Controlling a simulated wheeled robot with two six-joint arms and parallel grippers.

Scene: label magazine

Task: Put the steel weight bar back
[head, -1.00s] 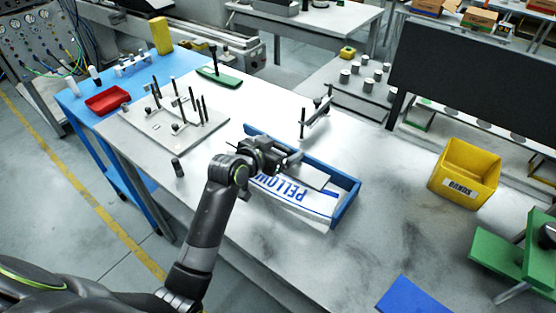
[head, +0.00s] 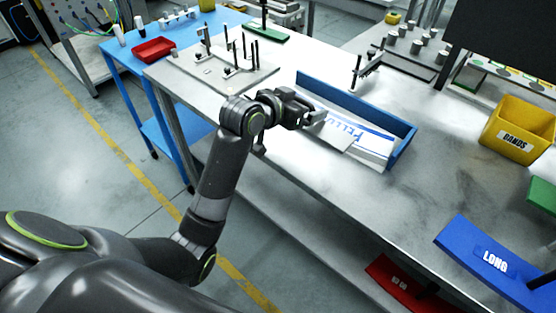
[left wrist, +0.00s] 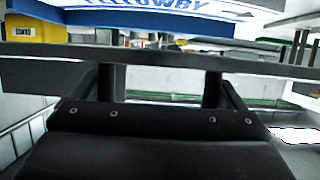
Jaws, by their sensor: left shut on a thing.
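The blue label magazine (head: 362,105) lies on the steel bench with white, blue-lettered labels (head: 372,148) in it. My left gripper (head: 314,116) is at its left, near side. It is shut on the steel weight bar (head: 334,138), a flat grey bar seen partly over the labels. In the left wrist view the bar (left wrist: 160,62) runs crosswise in front of the fingers, with the magazine and its lettering beyond it at the top. I cannot tell whether the bar touches the labels. My right gripper is not in view.
A post fixture (head: 222,68) stands left of the magazine, and a small stand (head: 368,68) behind it. A yellow bands bin (head: 517,130) is at the right. A blue long bin (head: 493,260) and a red one (head: 392,283) are at the front right.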

